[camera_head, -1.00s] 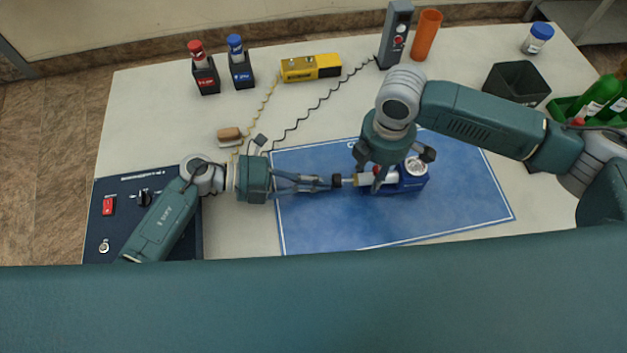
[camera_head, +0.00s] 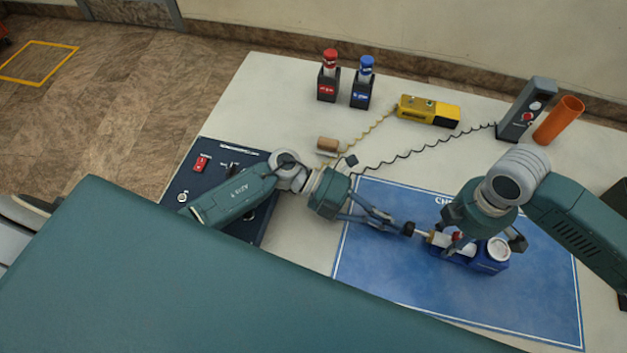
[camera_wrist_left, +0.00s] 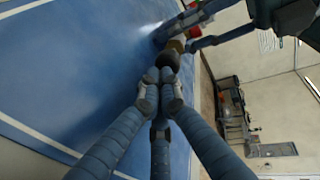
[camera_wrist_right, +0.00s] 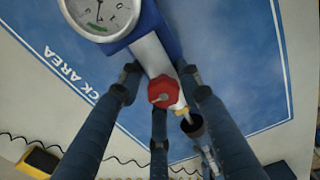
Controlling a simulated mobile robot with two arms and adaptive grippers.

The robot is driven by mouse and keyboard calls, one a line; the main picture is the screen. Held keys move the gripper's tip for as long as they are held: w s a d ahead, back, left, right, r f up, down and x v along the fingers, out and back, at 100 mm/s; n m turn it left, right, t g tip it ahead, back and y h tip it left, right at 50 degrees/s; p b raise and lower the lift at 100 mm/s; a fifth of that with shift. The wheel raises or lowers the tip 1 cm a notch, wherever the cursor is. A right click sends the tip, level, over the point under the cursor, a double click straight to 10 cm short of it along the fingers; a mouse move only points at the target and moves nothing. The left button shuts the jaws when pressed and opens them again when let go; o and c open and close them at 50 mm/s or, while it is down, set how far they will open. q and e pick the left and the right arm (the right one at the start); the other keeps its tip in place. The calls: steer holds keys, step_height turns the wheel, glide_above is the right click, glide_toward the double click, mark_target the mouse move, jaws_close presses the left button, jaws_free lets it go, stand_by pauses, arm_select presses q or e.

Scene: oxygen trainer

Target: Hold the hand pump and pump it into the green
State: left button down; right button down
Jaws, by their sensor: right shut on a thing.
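The hand pump has a blue body (camera_head: 490,258), a round white gauge, a pale barrel and a red knob (camera_wrist_right: 163,91). It lies on the blue mat (camera_head: 390,275). My right gripper (camera_head: 462,240) comes from above and is shut on the barrel; its fingers also show in the right wrist view (camera_wrist_right: 160,78). The gauge (camera_wrist_right: 97,14) is cut off by the frame, and its reading is unclear. The pump's black handle end (camera_head: 409,229) points left. My left gripper (camera_head: 392,222) is shut, with its fingertips at this black end (camera_wrist_left: 169,60).
A dark control panel (camera_head: 185,188) lies under my left arm. Red-capped (camera_head: 328,80) and blue-capped (camera_head: 362,85) holders, a yellow device (camera_head: 428,110), a grey unit (camera_head: 524,112) and an orange cup (camera_head: 560,120) stand at the back. Cords cross the table between them.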

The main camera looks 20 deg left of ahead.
arm_select(q)
steer(key=v, duration=2)
steer(key=shift+a, duration=0.2)
arm_select(e)
steer(key=shift+s+f, duration=0.25)
steer(key=shift+f, duration=0.05)
steer(key=c, duration=1.1)
jaws_free()
arm_select(q)
steer(key=shift+w, duration=0.1)
arm_select(e)
steer(key=shift+w, duration=0.1)
steer(key=shift+w+r, duration=0.1)
steer(key=shift+r, duration=0.15)
